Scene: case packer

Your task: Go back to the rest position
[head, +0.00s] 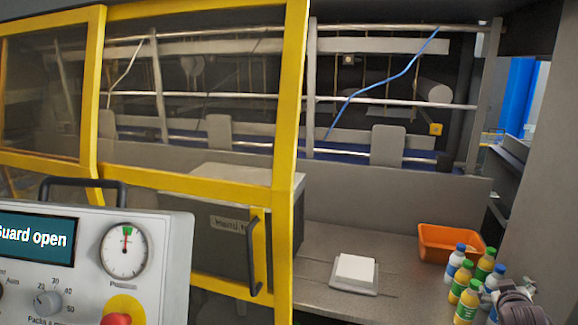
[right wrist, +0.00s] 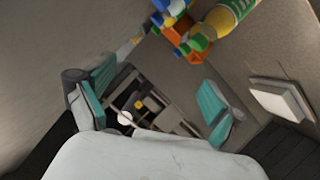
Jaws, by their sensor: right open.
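My right gripper (right wrist: 155,112) is open in the right wrist view, its two teal-padded fingers spread wide with nothing between them. Part of my right arm or gripper (head: 515,301) shows at the lower right corner of the head view, beside several bottles (head: 466,303) with green, yellow, white and blue colours. In the head view it overlaps some of the bottles; I cannot tell whether it touches them. My left gripper is not in view.
A yellow-framed guard door (head: 287,200) stands at the centre, with a control panel (head: 165,250) reading "Guard open" at left. An orange bin (head: 440,257) and a white block on a pale plate (head: 355,270) rest on the grey counter. Counter around the plate is clear.

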